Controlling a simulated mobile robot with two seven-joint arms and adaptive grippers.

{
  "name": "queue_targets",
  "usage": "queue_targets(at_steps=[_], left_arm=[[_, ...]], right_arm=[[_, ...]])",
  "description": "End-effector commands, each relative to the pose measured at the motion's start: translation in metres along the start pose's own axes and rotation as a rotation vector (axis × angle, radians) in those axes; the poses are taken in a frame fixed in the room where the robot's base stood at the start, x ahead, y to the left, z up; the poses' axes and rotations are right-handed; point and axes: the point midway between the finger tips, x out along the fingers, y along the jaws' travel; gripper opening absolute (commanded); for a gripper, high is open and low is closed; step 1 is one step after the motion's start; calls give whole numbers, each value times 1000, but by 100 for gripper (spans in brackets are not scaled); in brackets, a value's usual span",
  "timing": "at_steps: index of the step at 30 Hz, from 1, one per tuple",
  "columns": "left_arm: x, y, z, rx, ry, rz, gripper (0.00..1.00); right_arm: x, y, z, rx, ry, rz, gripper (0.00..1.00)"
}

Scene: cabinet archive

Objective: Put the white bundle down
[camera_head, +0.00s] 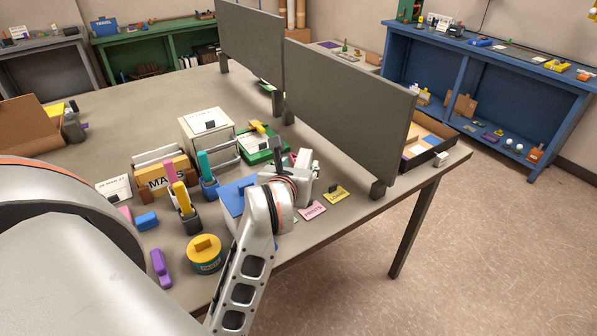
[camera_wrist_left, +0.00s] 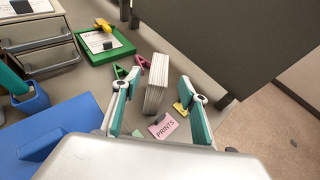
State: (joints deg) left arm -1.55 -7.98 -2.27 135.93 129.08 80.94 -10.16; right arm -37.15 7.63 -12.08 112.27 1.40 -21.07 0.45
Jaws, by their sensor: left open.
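The white bundle (camera_wrist_left: 158,82) is a pale block with layered edges. In the left wrist view it stands on end on the grey table, between and just beyond my left fingertips, with a gap on both sides. My left gripper (camera_wrist_left: 157,93) is open, its teal-padded fingers apart. In the head view my left gripper (camera_head: 299,183) is over the table's front part, and the bundle (camera_head: 303,159) shows only partly behind it. Whether its base touches the table is hard to tell. My right gripper is not in view.
A pink PRINTS card (camera_wrist_left: 163,127) lies near the fingers. A grey divider panel (camera_head: 350,110) rises behind. The table's front edge is near.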

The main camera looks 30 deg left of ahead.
Motion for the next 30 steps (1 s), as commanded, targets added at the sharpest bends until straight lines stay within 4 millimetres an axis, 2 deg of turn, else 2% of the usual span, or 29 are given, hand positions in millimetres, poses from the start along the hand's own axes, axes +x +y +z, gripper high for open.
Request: queue_targets(at_steps=[11,20,29,30], left_arm=[[34,1,-1,1,2,2,43],[73,1,-4,1,1,2,43],[78,2,-4,2,0,2,43],[78,2,-4,2,0,2,35]], right_arm=[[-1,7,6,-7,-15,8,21],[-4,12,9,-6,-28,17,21],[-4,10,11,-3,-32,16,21],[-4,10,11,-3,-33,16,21]])
